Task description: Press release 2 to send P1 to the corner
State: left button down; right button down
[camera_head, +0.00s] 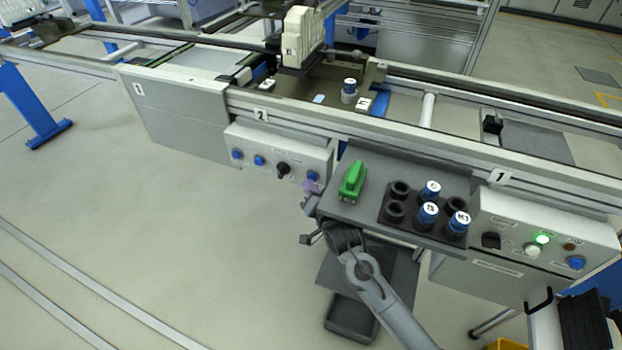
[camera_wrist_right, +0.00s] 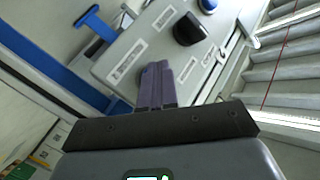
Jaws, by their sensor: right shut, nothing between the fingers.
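The station 2 control box (camera_head: 268,150) hangs on the front of the line under the "2" plate (camera_head: 261,115). It has several blue buttons and a black knob (camera_head: 283,168), which also shows in the right wrist view (camera_wrist_right: 188,30). The rightmost blue button (camera_head: 312,176) is just above my right gripper (camera_head: 309,188). The right gripper's purple fingers (camera_wrist_right: 155,75) are shut and empty, close to the panel face. I cannot tell whether they touch the button. Button labels are too small to read. I cannot identify P1 among the items on the line. My left gripper is not in view.
A grey shelf holds a green tool (camera_head: 352,180) and a black rack (camera_head: 394,216) with blue-capped cylinders, right of the gripper. Another control box (camera_head: 500,227) has a lit green lamp. A beige unit (camera_head: 301,38) stands over the line.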

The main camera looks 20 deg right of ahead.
jog(key=shift+w+d, duration=0.1)
jog(key=shift+d, duration=0.05)
dwell(0.4)
jog(key=shift+s+a+p, duration=0.6)
jog(key=shift+a+p, duration=0.05)
jog(key=shift+p, duration=0.2)
